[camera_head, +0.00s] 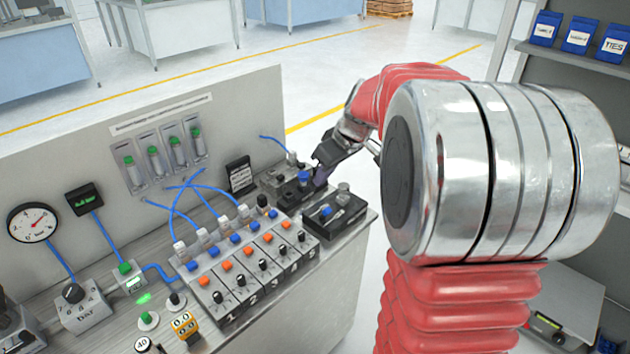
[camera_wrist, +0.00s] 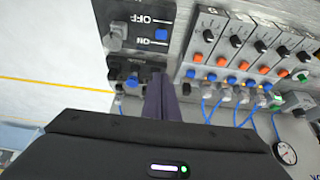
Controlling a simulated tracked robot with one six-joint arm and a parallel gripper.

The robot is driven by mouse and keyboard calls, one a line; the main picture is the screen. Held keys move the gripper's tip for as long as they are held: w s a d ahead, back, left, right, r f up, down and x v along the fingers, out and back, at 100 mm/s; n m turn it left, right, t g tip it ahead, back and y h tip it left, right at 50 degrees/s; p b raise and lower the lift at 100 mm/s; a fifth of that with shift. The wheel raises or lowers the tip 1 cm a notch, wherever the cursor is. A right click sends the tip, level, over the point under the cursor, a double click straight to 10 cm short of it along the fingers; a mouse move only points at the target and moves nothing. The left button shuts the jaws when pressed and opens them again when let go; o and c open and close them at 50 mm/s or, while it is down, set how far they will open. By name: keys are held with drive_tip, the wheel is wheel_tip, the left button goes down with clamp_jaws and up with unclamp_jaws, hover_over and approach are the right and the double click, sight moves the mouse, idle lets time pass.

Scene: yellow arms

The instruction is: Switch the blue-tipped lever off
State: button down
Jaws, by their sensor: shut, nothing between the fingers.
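A dark switch box (camera_head: 349,216) at the bench's right end carries a blue tip (camera_head: 325,211) and a grey post. In the wrist view the blue tip (camera_wrist: 161,34) shows beside the upside-down OFF and ON lettering, nearer ON, with the grey post (camera_wrist: 115,36) to its left. A second dark block (camera_head: 284,196) behind it bears another blue cap (camera_head: 304,177). My gripper (camera_head: 320,178) is shut and empty, its purple fingers close to the right of that cap. The fingers (camera_wrist: 162,98) partly cover the second block in the wrist view; contact cannot be told.
A row of valve modules (camera_head: 250,265) with blue, orange and black knobs stands to the left, with blue hoses (camera_head: 205,200) above. Open floor lies beyond the bench's right edge.

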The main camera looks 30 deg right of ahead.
drive_tip(key=shift+s+d+r, duration=0.15)
drive_tip(key=shift+s+r, duration=0.4)
drive_tip(key=shift+s, duration=0.05)
drive_tip(key=shift+s+d+r, duration=0.15)
drive_tip(key=shift+s+r, duration=0.4)
drive_tip(key=shift+s, duration=0.05)
drive_tip(key=shift+m, duration=0.3)
drive_tip(key=s+a+m+h, duration=0.1)
drive_tip(key=s+a+m, duration=0.1)
drive_tip(key=s+a, duration=1.9)
drive_tip(key=shift+r+m, duration=0.3)
drive_tip(key=shift+r, duration=0.05)
